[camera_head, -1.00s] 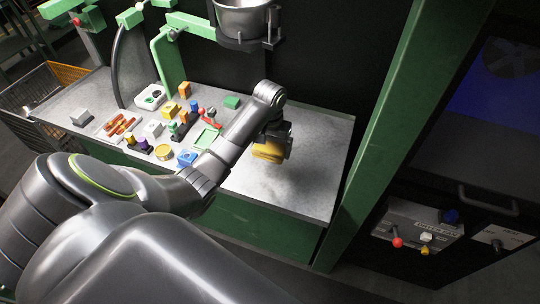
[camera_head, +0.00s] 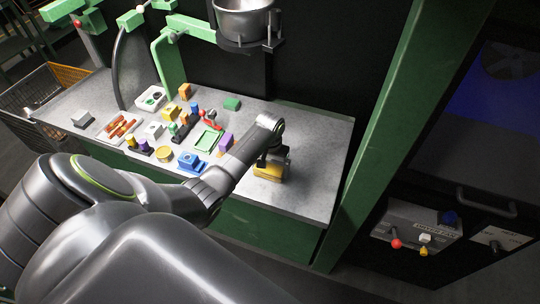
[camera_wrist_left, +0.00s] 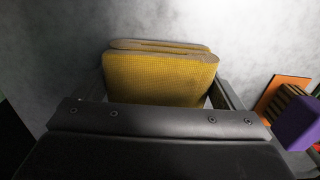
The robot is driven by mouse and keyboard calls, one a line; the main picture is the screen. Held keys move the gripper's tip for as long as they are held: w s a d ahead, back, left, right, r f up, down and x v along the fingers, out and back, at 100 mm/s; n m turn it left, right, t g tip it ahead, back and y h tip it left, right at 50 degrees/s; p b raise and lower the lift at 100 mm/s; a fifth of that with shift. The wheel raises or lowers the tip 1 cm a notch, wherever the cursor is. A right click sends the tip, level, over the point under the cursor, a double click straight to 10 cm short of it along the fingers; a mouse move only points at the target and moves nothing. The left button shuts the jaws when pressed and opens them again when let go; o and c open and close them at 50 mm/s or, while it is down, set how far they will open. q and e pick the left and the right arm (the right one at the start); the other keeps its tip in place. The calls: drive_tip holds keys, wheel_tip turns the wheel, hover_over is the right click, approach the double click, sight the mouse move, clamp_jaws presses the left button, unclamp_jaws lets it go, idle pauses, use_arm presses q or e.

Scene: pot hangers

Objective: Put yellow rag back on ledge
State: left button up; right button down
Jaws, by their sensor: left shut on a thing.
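The yellow rag (camera_head: 268,173) is a folded yellow pad at the right part of the grey ledge (camera_head: 310,185). My left gripper (camera_head: 272,162) is above it and shut on it. In the left wrist view the rag (camera_wrist_left: 160,78) sits between the two fingers, its folded layers facing away. The rag is low over the ledge surface; whether it touches the ledge I cannot tell. My right gripper is not in view.
Several small items, including a blue block (camera_head: 191,162), a green tray (camera_head: 208,140) and a purple block (camera_head: 226,142), stand left of my gripper. A metal pot (camera_head: 243,20) hangs at the back. A green post (camera_head: 385,130) stands right of the ledge. The ledge's right end is clear.

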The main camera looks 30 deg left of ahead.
sight(270, 165)
use_arm(q)
drive_tip(key=o, duration=0.9)
drive_tip(key=shift+f, duration=0.1)
drive_tip(key=shift+c, duration=0.2)
wheel_tip(270, 165, up, 12)
drive_tip(key=b, duration=0.1)
